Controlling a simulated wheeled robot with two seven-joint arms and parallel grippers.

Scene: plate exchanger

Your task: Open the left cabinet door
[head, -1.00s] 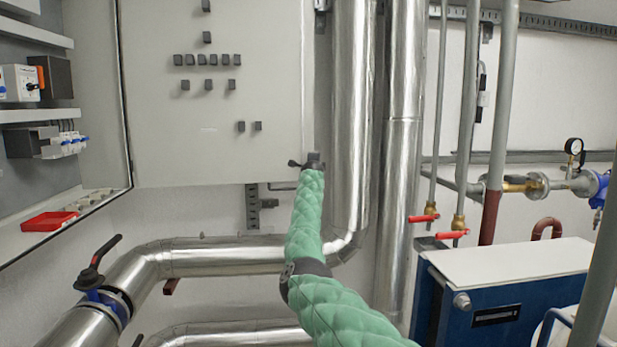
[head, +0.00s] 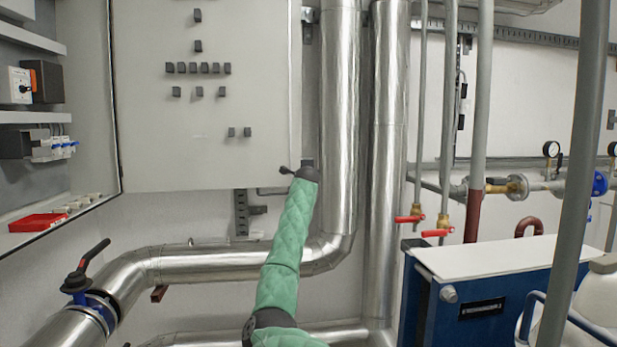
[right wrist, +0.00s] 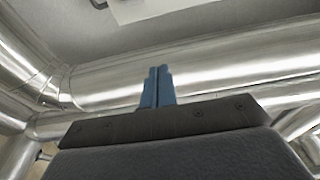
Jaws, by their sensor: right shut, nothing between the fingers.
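A large grey door panel (head: 215,110) with rows of small black blocks stands in the head view. To its left, past a dark edge, the cabinet interior (head: 30,180) lies exposed, so the door appears swung open to the right. My green right arm reaches up from the bottom, with its dark end by the panel's lower right corner; I cannot tell whether it touches. In the right wrist view my right gripper (right wrist: 157,70) has its blue fingers shut together and empty, with silver pipes behind. In the head view its fingertips are not clear. My left gripper is out of view.
Silver pipes (head: 340,120) stand just right of the panel, and another (head: 200,263) runs below it. A black-handled valve (head: 85,270) is at lower left. A blue unit with a white top (head: 500,255) and red-handled valves (head: 437,233) are at right.

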